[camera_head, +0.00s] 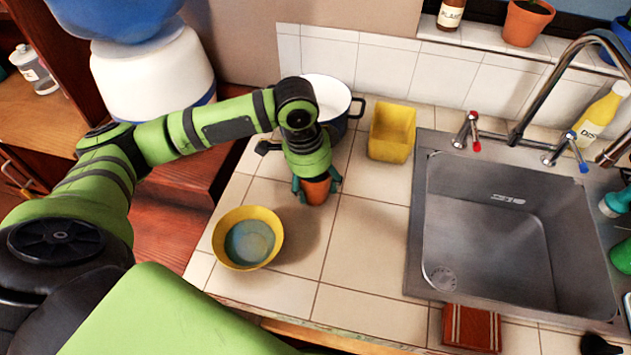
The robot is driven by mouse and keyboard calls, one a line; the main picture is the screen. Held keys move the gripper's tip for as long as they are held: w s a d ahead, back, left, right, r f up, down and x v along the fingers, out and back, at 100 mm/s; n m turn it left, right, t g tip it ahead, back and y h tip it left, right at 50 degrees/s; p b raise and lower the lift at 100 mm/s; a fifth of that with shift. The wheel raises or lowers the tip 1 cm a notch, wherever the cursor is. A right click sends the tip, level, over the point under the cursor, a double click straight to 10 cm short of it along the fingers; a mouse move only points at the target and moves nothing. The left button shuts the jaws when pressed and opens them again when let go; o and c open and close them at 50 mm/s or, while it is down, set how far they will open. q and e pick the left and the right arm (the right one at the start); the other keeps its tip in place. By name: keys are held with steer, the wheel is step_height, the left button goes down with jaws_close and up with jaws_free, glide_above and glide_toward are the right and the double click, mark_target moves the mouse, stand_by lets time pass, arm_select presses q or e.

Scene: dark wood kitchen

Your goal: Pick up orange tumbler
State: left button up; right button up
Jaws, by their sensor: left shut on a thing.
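The orange tumbler (316,191) is upright on or just above the tiled counter, in the middle of the head view. My left gripper (317,184) comes down over it from above, with its teal fingers on both sides of the tumbler. The gripper is shut on the tumbler and hides its upper part. I cannot tell whether the tumbler's base touches the tiles. My right gripper is not in view.
A yellow bowl (221,240) sits to the front left. A white pot (332,92) stands behind the gripper, and a yellow container (391,145) to the right. The sink (432,235) is farther right. Tiles in front of the tumbler are clear.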

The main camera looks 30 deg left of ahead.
arm_select(q)
steer(key=shift+w+r, duration=0.1)
steer(key=shift+r, duration=1)
steer(key=shift+r+b, duration=0.35)
steer(key=shift+r, duration=0.6)
steer(key=w+d+r, duration=0.1)
steer(key=d, duration=0.1)
steer(key=w+d+r+b, duration=0.1)
steer(key=w+d+r, duration=0.3)
steer(key=d, duration=0.1)
steer(key=shift+w+d+r+b, duration=0.25)
steer(key=shift+w+d+r, duration=0.2)
steer(key=shift+d, duration=0.2)
steer(key=shift+w+d+r+b, duration=0.2)
steer(key=shift+w+d+r, duration=0.2)
steer(key=shift+d, duration=0.25)
steer(key=shift+r, duration=0.1)
